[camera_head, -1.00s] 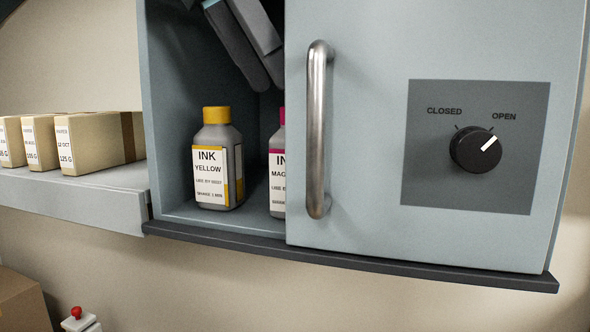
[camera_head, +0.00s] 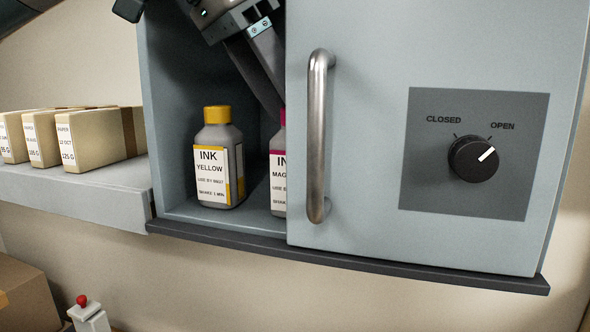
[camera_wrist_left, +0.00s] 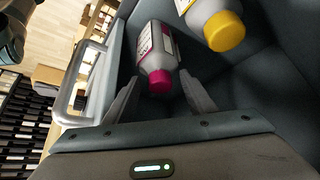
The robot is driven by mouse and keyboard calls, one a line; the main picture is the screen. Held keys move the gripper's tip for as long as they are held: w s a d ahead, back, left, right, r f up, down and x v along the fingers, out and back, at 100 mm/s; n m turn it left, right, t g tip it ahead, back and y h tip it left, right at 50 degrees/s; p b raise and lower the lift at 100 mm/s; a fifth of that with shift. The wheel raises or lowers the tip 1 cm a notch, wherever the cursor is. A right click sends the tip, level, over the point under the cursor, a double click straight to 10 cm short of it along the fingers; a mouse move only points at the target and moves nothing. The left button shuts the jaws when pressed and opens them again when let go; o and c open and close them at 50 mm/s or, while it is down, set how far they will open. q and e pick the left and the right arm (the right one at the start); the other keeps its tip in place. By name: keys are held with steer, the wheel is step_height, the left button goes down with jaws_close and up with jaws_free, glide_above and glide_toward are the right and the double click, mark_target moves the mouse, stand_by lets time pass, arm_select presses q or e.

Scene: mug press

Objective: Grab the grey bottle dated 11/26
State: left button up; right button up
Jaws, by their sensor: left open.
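A grey bottle with a yellow cap and an INK YELLOW label (camera_head: 219,160) stands in the open left part of the cabinet; its use-by date is too small to read surely. A grey bottle with a magenta cap (camera_head: 278,172) stands to its right, partly hidden by the door, its date cut off. My left gripper (camera_head: 272,106) is inside the cabinet, above and near the magenta-capped bottle. In the left wrist view my open fingers (camera_wrist_left: 160,82) are on either side of the magenta-capped bottle (camera_wrist_left: 157,52); contact cannot be told. The yellow-capped bottle (camera_wrist_left: 212,18) is beside it. My right gripper is not in view.
The door (camera_head: 375,60) with a vertical metal handle (camera_head: 318,135) covers the cabinet's right part. A black knob (camera_head: 474,159) points to OPEN. Several boxes (camera_head: 95,138) stand on the shelf (camera_head: 80,188) at left. A cardboard box (camera_head: 25,290) is below left.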

arm_select(q)
jaws_close()
steer(key=shift+r, duration=0.1)
stand_by(0.3)
steer(key=shift+r+b, duration=0.2)
steer(key=shift+b, duration=0.45)
steer(key=shift+s+a+b, duration=0.4)
steer(key=s+a+b, duration=0.6)
steer(key=s+a, duration=0.5)
steer(key=a, duration=0.1)
steer(key=shift+s+a+b, duration=0.2)
steer(key=shift+b, duration=0.2)
